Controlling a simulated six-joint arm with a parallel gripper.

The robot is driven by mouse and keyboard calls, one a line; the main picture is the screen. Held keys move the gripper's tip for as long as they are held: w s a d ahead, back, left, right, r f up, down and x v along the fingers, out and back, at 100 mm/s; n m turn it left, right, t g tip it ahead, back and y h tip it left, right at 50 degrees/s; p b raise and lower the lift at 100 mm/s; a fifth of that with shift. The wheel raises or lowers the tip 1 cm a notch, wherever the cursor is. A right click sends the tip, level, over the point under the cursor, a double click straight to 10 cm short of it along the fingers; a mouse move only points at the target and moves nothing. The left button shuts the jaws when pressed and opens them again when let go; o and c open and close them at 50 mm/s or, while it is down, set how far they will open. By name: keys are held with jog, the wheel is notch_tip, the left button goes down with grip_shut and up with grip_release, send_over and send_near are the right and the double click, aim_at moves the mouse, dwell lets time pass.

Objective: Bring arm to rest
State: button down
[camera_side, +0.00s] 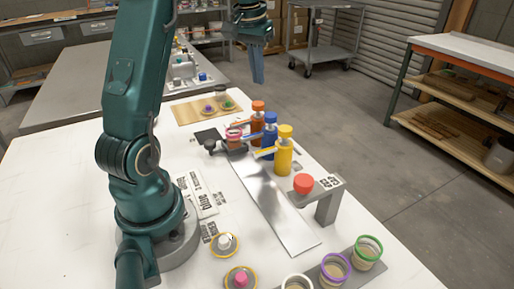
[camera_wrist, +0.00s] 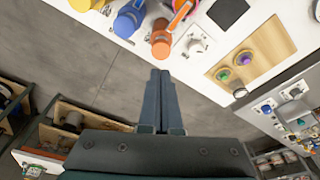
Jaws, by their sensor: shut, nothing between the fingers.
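My gripper (camera_side: 257,68) hangs in the air past the far end of the white table, fingers pointing down. In the wrist view my gripper (camera_wrist: 160,78) has its two fingers together with nothing between them. The fingers are apart from every object. Below and in front of them in the side view stand an orange bottle (camera_side: 258,117), a blue bottle (camera_side: 270,135) and a yellow bottle (camera_side: 284,150), all with pump tops. The same orange (camera_wrist: 162,42), blue (camera_wrist: 128,20) and yellow (camera_wrist: 82,3) bottles show along the top of the wrist view.
The white table (camera_side: 90,150) carries a metal plate (camera_side: 265,200), a stand with a red button (camera_side: 303,183), a rack of ringed cups (camera_side: 338,265) and a wooden board (camera_side: 190,112). A cart (camera_side: 322,30) and a wooden-shelved bench (camera_side: 470,115) stand beyond. Open floor surrounds the gripper.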

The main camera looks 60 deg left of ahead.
jog(key=s+d+r+m+t, duration=0.1)
jog(key=s+d+r+m, duration=0.15)
jog(key=d, duration=0.45)
jog(key=s+d+r+m+t, duration=0.15)
jog(key=d+r, duration=0.25)
jog(key=d, duration=0.4)
jog(key=s+d+f+m+t+h, duration=0.1)
jog(key=s+d+f+m, duration=0.1)
jog(key=s+d+f, duration=0.6)
jog(key=shift+s+f, duration=0.2)
jog(key=shift+s, duration=0.8)
